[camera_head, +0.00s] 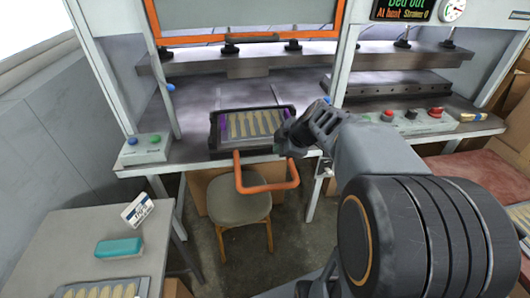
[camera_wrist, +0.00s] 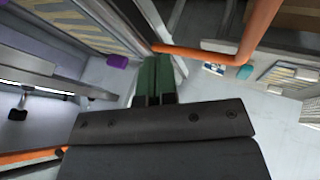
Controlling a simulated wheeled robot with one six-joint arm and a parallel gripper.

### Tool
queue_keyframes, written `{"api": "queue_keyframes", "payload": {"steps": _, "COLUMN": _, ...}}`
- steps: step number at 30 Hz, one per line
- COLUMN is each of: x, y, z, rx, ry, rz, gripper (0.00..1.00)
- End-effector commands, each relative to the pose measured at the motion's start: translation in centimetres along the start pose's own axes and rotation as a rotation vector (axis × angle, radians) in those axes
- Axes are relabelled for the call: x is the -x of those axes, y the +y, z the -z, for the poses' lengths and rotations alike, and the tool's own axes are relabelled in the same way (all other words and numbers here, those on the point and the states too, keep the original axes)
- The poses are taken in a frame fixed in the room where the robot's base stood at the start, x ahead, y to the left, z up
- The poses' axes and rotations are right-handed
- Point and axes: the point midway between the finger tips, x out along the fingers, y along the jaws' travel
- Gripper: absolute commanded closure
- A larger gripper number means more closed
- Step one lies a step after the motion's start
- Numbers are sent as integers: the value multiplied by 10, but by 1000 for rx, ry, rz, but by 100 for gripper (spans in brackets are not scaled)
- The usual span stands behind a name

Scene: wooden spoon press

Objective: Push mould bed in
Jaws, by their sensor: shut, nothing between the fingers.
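The mould bed (camera_head: 214,140) is a black tray holding a row of pale wooden spoon shapes, with purple strips at its sides. It sits at the front of the left press table, its front edge close to the table's edge. An orange U-shaped handle (camera_head: 266,189) sticks out in front of and below it; the orange bar also shows in the wrist view (camera_wrist: 205,52). My gripper (camera_head: 280,147) is at the bed's front right corner, above the handle; contact cannot be told. Its green fingers (camera_wrist: 154,78) are shut and empty in the wrist view.
A wooden stool (camera_head: 239,207) stands below the handle. An orange-framed guard (camera_head: 255,38) is raised above the press. A control box with blue and green buttons (camera_head: 143,148) is at left. A side table (camera_head: 75,235) holds a teal block (camera_head: 119,247).

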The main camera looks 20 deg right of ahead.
Motion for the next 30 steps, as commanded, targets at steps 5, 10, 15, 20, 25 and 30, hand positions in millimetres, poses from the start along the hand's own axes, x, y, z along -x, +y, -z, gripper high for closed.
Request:
{"api": "queue_keyframes", "payload": {"steps": 5, "x": -32, "y": -1, "z": 0, "rx": 2, "ry": 1, "rz": 7, "gripper": 100}}
{"api": "queue_keyframes", "payload": {"steps": 10, "x": -65, "y": -2, "z": 0, "rx": 2, "ry": 0, "rz": 7, "gripper": 100}}
{"api": "queue_keyframes", "payload": {"steps": 15, "x": -91, "y": 2, "z": 1, "rx": 2, "ry": -2, "rz": 4, "gripper": 100}}
{"api": "queue_keyframes", "payload": {"steps": 20, "x": -98, "y": 21, "z": 1, "rx": 2, "ry": -1, "rz": 3, "gripper": 100}}
{"api": "queue_keyframes", "payload": {"steps": 25, "x": -104, "y": 31, "z": 1, "rx": 2, "ry": -1, "rz": 3, "gripper": 100}}
{"api": "queue_keyframes", "payload": {"steps": 30, "x": -106, "y": 34, "z": 1, "rx": 3, "ry": -1, "rz": 2, "gripper": 100}}
